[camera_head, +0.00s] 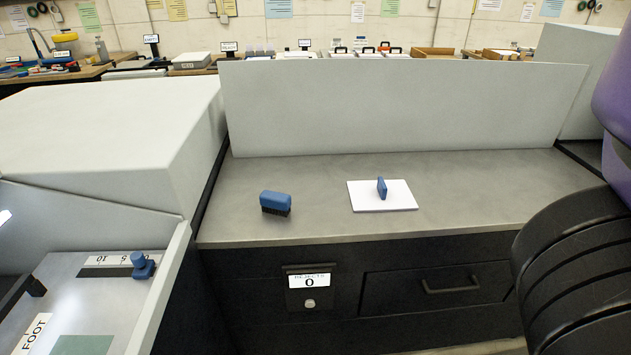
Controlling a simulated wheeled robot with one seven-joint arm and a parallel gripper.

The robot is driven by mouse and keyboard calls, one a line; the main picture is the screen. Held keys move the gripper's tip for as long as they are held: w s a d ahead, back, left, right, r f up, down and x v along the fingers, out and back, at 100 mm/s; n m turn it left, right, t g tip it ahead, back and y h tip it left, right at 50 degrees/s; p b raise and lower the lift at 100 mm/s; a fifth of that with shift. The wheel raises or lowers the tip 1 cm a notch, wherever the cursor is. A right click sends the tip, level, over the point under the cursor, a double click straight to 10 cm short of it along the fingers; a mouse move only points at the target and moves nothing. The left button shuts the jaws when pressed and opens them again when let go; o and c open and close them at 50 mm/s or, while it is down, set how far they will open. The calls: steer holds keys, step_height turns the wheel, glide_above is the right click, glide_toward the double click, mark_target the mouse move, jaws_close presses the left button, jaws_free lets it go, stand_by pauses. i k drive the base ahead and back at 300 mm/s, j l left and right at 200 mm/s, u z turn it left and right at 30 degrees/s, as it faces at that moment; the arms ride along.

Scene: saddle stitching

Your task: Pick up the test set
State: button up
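My gripper is out of view.
A blue brush with dark bristles (276,203) lies left of the white sheet. A tall grey panel (400,105) closes the counter's back. Grey housings flank it. A black front with a drawer (440,287) and a "REJECTS 0" label (309,281) is below. Bare counter surrounds the sheet.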

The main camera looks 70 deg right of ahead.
mark_target(380, 195)
steer(key=z, duration=1.75)
steer(key=k+j+z, duration=0.15)
steer(key=j, duration=0.2)
steer(key=j+z, duration=0.15)
steer(key=j, duration=0.25)
steer(key=k+j+z, duration=0.2)
steer(key=j, duration=0.15)
